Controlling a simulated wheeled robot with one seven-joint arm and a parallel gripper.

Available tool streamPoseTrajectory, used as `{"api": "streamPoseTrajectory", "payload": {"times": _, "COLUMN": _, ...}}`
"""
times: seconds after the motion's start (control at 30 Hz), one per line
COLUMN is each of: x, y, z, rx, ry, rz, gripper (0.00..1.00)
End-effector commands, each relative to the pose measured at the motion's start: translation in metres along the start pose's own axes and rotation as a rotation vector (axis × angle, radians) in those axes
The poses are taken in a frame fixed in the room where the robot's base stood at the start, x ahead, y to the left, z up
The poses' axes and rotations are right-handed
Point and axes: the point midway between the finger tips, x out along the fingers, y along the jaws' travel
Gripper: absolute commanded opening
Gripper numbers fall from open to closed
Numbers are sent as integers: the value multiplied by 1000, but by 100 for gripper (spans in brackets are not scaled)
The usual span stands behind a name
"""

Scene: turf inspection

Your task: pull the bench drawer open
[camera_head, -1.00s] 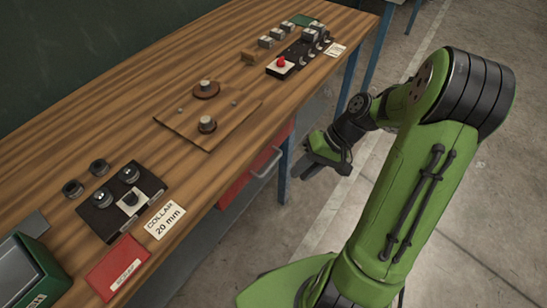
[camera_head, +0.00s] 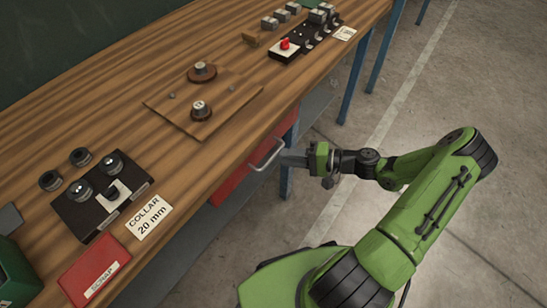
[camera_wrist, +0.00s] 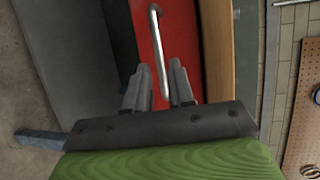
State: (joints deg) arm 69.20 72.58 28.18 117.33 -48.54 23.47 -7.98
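The red bench drawer (camera_head: 230,186) sits under the front edge of the wooden bench, and its front looks about flush with the bench. Its silver bar handle (camera_head: 268,152) stands out from the drawer front. My gripper (camera_head: 287,159) is level with the handle, with its fingertips at it. In the wrist view, the handle (camera_wrist: 158,50) runs between the two fingers of my gripper (camera_wrist: 158,82), with a gap on each side. The gripper is open. The drawer front (camera_wrist: 184,35) fills the middle of that view.
Blue bench legs (camera_head: 356,85) stand to the right. The floor (camera_head: 450,90) beyond is clear.

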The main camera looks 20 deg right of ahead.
Motion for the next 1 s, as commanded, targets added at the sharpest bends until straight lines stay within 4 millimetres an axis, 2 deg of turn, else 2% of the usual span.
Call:
{"api": "streamPoseTrajectory", "payload": {"times": 0.1, "x": 27, "y": 2, "z": 1, "rx": 0, "ry": -5, "rz": -1, "gripper": 23}}
{"api": "streamPoseTrajectory", "payload": {"times": 0.3, "x": 49, "y": 1, "z": 0, "rx": 2, "ry": -1, "rz": 1, "gripper": 23}}
{"api": "streamPoseTrajectory", "payload": {"times": 0.57, "x": 50, "y": 0, "z": 0, "rx": 1, "ry": 0, "rz": 1, "gripper": 22}}
{"api": "streamPoseTrajectory", "payload": {"times": 0.7, "x": 50, "y": 0, "z": 0, "rx": 1, "ry": 0, "rz": 1, "gripper": 0}}
{"api": "streamPoseTrajectory", "payload": {"times": 1.0, "x": 49, "y": 0, "z": 0, "rx": 1, "ry": 0, "rz": 2, "gripper": 0}}
